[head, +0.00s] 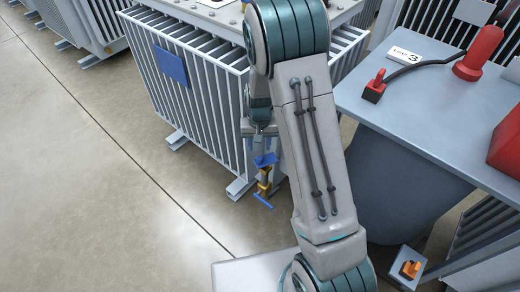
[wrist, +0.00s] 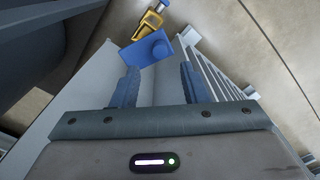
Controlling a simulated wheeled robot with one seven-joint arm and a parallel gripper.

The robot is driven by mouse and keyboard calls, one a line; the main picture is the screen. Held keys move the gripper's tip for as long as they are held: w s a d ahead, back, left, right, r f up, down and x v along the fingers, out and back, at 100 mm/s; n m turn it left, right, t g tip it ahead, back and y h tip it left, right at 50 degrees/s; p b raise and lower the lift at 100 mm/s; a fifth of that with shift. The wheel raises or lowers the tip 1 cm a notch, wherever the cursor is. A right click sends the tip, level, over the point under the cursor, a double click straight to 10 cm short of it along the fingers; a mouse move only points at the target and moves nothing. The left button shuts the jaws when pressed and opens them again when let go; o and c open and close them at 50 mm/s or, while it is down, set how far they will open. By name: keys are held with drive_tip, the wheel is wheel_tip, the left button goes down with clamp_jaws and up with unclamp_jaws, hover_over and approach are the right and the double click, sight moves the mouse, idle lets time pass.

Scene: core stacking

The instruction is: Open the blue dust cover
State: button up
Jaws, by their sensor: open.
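The blue dust cover (head: 265,159) is a small flat piece at the yellow valve (head: 264,183), low at the corner of the grey finned transformer. In the head view my gripper (head: 262,130) is just above the cover, partly hidden by my arm.
The finned transformer (head: 222,100) stands close beside my gripper, with a blue plate (head: 171,65) on its side. A grey table (head: 440,120) with red items is at the right. The floor (head: 80,190) at the left is clear.

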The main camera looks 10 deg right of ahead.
sight(259, 158)
wheel_tip(259, 158, up, 7)
drive_tip(key=p, duration=0.1)
drive_tip(key=shift+r+p, duration=0.15)
drive_tip(key=shift+p, duration=0.15)
drive_tip(key=shift+c, duration=0.3)
